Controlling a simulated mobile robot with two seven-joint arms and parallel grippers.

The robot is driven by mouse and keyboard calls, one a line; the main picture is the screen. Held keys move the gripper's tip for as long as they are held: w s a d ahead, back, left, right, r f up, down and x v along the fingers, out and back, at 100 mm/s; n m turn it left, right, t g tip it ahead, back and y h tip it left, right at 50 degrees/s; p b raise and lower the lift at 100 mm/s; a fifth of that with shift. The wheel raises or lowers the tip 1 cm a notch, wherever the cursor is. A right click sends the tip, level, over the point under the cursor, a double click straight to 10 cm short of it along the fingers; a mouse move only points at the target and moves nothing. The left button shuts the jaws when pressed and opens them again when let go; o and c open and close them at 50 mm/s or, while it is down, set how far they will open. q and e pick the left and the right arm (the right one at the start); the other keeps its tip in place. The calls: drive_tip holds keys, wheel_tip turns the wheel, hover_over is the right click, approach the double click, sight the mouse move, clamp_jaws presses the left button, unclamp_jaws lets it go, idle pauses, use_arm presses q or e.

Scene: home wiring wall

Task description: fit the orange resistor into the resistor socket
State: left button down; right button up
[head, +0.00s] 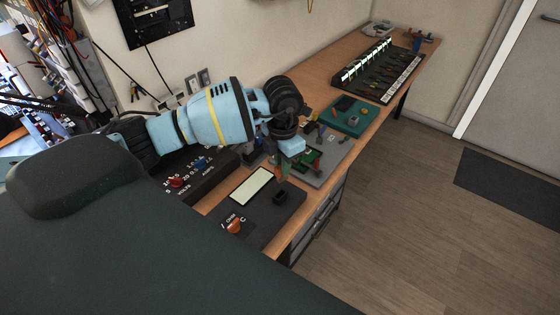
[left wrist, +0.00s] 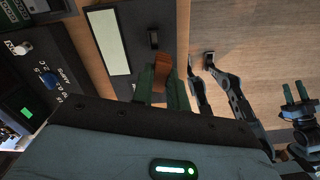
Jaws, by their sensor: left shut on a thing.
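My left gripper (head: 283,170) is over the dark meter panel at the bench's front edge. In the left wrist view its green fingers (left wrist: 158,84) are shut on the orange resistor (left wrist: 163,66), which juts out past the tips. The fingers hide part of it, and it is hard to make out in the head view. A small black block, seemingly the resistor socket (head: 281,197), stands on the panel right of the pale display; it also shows in the wrist view (left wrist: 153,39). The resistor appears apart from it. My right gripper (left wrist: 295,93) has its two fingers apart and looks empty.
The panel has a pale display (head: 252,186) and an orange knob (head: 235,226). A black volts and amps unit (head: 180,180) is on the left. A grey board (head: 325,160), a green tray (head: 353,116) and a black rack (head: 380,72) stand farther along the bench.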

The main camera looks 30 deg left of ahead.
sight(280, 177)
use_arm(q)
drive_tip(key=n, duration=0.2)
drive_tip(key=a+n, duration=0.1)
drive_tip(key=shift+w+f+n, duration=0.35)
drive_tip(key=shift+f+n, duration=0.05)
use_arm(e)
drive_tip(key=shift+w+r, duration=0.15)
